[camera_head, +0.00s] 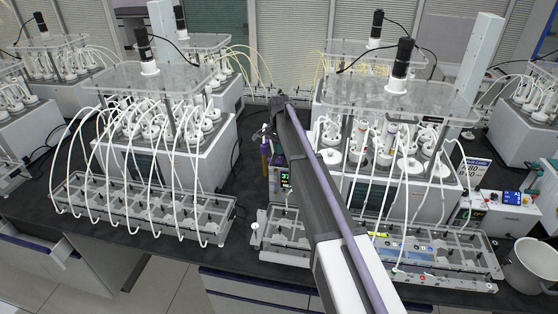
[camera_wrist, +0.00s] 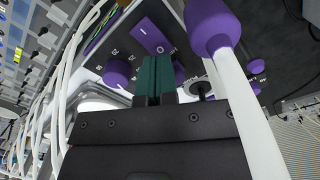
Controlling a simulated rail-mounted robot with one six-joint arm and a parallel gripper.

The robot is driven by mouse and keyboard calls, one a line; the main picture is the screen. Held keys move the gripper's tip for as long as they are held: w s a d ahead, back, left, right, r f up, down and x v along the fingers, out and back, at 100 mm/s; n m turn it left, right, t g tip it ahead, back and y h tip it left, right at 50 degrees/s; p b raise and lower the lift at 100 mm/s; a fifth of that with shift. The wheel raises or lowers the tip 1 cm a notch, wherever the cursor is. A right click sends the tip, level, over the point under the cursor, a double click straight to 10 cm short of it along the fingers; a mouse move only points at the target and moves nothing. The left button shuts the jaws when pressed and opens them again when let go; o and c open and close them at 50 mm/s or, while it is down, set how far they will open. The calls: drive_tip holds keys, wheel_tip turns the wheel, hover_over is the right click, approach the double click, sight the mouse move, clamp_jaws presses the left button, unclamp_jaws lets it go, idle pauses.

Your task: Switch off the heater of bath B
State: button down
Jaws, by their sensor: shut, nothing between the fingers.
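A purple rocker switch (camera_wrist: 151,34) with white I and O marks sits on a dark control panel in the wrist view. A round purple knob (camera_wrist: 118,72) with a number scale is left of my fingertips. Another purple knob is partly hidden behind them. My gripper (camera_wrist: 156,62) is shut and empty, its green fingertips just below the switch's O end in the picture. I cannot tell whether they touch it. In the head view my arm hides the gripper and much of the heater unit; its lit display (camera_head: 285,178) shows beside the arm. No bath letter is readable there.
A purple-capped white rod (camera_wrist: 212,25) stands close right of my gripper, with white tubes (camera_wrist: 62,95) at left. In the head view, bottle-filled baths (camera_head: 180,150) stand on both sides of my arm, with tube-laden racks (camera_head: 140,215) in front. A white bucket (camera_head: 530,265) is at right.

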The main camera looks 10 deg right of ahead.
sight(280, 157)
drive_tip(key=shift+f+b, duration=1.15)
drive_tip(key=shift+f, duration=0.05)
idle(0.3)
wheel_tip(280, 157, up, 7)
drive_tip(key=p, duration=0.7)
drive_tip(key=shift+r, duration=0.15)
drive_tip(key=s+f+n+b, duration=0.3)
drive_tip(key=s+f+b, duration=0.2)
drive_tip(key=s, duration=0.8)
drive_tip(key=s+f+n+b, duration=0.4)
drive_tip(key=s+f+b, duration=0.2)
drive_tip(key=s, duration=0.8)
drive_tip(key=s+f+n+b, duration=0.3)
drive_tip(key=s+f+b, duration=0.2)
drive_tip(key=s, duration=0.9)
drive_tip(key=shift+s+f+b, duration=0.25)
drive_tip(key=shift+f+b, duration=0.1)
drive_tip(key=shift+f, duration=0.1)
